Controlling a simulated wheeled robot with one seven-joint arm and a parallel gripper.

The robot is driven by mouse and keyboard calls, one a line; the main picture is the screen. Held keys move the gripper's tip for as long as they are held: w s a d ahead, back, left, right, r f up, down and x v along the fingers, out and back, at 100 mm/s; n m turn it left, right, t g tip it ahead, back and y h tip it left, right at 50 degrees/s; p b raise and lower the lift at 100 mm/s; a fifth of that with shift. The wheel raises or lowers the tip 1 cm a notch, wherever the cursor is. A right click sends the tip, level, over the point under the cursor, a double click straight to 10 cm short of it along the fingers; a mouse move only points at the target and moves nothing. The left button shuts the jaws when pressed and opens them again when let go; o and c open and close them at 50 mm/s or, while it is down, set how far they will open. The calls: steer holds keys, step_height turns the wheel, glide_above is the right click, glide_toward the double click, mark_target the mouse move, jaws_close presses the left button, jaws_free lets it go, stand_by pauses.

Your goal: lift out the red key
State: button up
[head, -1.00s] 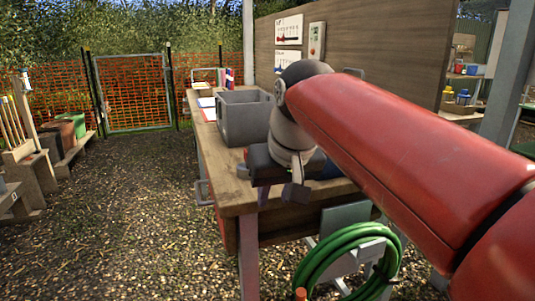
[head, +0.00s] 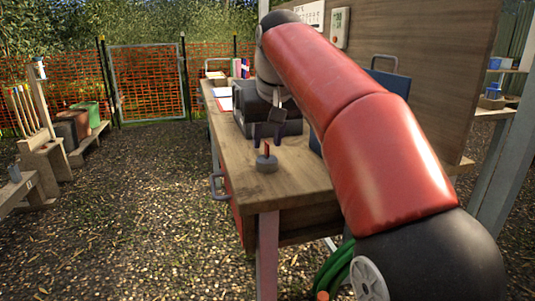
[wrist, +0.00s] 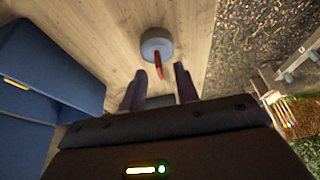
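The red key (head: 266,148) stands upright in a round grey base (head: 266,164) near the workbench's front end. In the wrist view the key (wrist: 158,64) points from the grey base (wrist: 156,42) toward the gap between my fingers. My gripper (head: 265,141) is open, pointing down, just above and behind the key in the head view. In the wrist view its two fingers (wrist: 158,72) stand apart with the key's tip near the line between them. I see no finger touching the key. How deep the key sits in the base is hidden.
The wooden workbench (head: 233,160) has free surface around the base. A grey crate (head: 238,113) stands behind my gripper, partly hidden. A blue box (wrist: 45,65) lies left in the wrist view. A wooden panel (head: 430,60) rises along the bench's right side.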

steer(key=shift+x, duration=1.15)
jaws_close()
steer(key=shift+r, duration=0.1)
